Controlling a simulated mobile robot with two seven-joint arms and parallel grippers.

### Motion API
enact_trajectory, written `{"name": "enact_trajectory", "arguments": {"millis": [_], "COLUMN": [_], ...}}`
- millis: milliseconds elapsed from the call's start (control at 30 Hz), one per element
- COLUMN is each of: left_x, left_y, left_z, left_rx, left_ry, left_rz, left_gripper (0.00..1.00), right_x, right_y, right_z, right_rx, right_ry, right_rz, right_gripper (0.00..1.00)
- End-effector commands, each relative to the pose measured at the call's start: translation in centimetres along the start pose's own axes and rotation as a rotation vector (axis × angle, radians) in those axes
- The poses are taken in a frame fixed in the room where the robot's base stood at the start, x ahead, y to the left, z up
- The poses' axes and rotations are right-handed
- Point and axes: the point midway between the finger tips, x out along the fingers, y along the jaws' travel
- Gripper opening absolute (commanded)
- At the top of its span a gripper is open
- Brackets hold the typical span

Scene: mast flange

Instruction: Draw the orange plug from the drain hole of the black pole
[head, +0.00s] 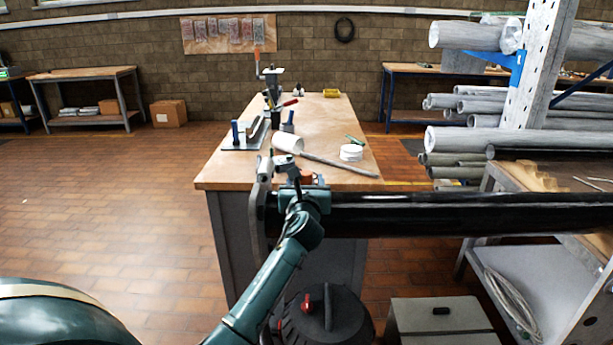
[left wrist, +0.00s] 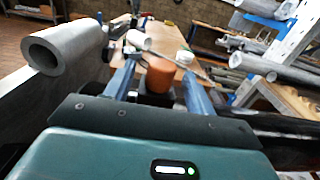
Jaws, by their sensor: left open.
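The black pole (head: 450,213) lies level across the right half of the head view, its left end at a grey flange plate (head: 258,215). The orange plug (head: 307,179) shows in small part on top of the pole near that end. In the left wrist view the plug (left wrist: 158,76) stands as a short orange cylinder between two blue-grey fingers. My left gripper (head: 302,180) is open, with a finger on either side of the plug. Small gaps seem to show beside it; I cannot tell whether either finger touches. The drain hole is hidden. My right gripper is out of view.
A grey tube stub (left wrist: 62,50) rises left of the fingers. Behind the pole is a wooden workbench (head: 225,180) with a white cylinder, a grey rod and tools. A pipe rack (head: 525,85) and a wooden-topped table (head: 500,180) stand right.

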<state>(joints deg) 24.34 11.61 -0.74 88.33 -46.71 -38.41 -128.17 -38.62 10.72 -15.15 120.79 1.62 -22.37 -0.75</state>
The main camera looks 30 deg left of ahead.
Motion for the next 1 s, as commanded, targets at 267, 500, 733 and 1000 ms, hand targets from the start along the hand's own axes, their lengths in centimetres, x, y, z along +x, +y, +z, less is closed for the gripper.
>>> {"name": "enact_trajectory", "arguments": {"millis": [267, 500, 733, 1000], "left_x": [3.5, 4.1, 4.0, 4.0], "left_y": [0.0, 0.0, 0.0, 0.0], "left_z": [-0.1, 0.0, 0.0, -0.1], "left_rx": [-0.002, -0.002, -0.002, -0.002], "left_ry": [0.001, 0.001, 0.001, 0.001], "left_rz": [0.001, -0.001, -0.001, -0.001], "left_gripper": [0.55, 0.55, 0.49, 0.27], "right_x": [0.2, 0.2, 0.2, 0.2], "right_y": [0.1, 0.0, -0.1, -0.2], "right_z": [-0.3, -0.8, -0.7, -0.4], "right_rx": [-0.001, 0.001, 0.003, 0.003], "right_ry": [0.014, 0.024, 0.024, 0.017], "right_rz": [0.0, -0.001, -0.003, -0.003], "right_gripper": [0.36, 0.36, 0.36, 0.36]}}
